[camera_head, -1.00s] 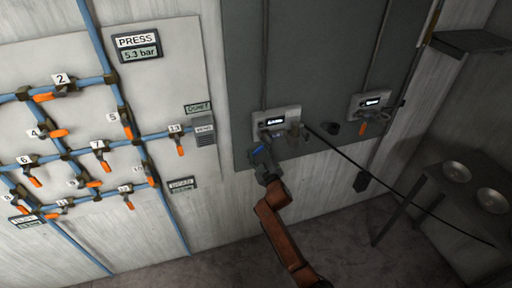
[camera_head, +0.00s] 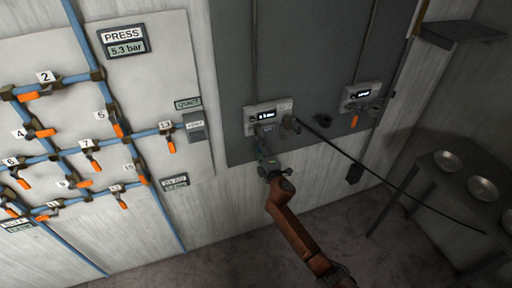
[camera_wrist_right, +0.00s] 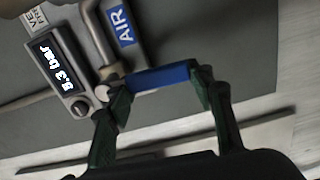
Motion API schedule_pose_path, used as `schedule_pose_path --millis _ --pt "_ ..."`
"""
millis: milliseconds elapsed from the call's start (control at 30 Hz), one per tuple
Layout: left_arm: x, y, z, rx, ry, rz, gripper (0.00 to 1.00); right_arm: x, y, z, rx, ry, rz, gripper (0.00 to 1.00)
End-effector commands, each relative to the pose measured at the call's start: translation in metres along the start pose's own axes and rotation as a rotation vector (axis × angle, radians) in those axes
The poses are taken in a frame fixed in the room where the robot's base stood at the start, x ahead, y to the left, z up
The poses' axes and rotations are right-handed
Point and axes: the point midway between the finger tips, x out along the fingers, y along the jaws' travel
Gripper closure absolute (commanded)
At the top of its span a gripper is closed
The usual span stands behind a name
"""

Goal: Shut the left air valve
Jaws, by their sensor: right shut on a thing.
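The left air valve's blue handle (camera_wrist_right: 160,77) lies across between the fingertips of my right gripper (camera_wrist_right: 159,82) in the right wrist view. The green fingers are shut on it, one at each end. A blue AIR label (camera_wrist_right: 122,25) is just above it, beside a bent metal pipe. In the head view my right gripper (camera_head: 265,155) is just below the left wall unit (camera_head: 270,116) and largely hides the handle there. The unit's display (camera_wrist_right: 58,65) reads 5.3 bar in the wrist view. My left gripper is not in view.
A second unit (camera_head: 361,97) with an orange handle (camera_head: 354,122) is to the right on the grey panel. A black cable (camera_head: 375,178) runs down to the right. Blue pipes with several orange-handled valves cover the left wall. A dark table (camera_head: 440,170) with bowls stands at right.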

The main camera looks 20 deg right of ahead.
Motion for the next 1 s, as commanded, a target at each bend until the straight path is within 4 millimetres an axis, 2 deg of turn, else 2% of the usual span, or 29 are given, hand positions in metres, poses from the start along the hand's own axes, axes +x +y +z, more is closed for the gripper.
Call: schedule_pose_path --millis 233,700,733,1000 --pt "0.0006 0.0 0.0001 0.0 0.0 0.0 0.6 -0.0001 -0.002 0.0022 -0.062 0.002 -0.002 0.95" --pt "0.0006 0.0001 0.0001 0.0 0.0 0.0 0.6 -0.0002 -0.0021 0.0036 -0.076 0.001 -0.002 0.95" --pt "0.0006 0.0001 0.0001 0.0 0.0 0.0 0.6 -0.0002 -0.0021 0.0036 -0.076 0.001 -0.002 0.49" --pt "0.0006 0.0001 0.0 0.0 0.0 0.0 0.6 -0.0001 -0.0012 0.0039 -0.072 0.0 -0.001 0.33"
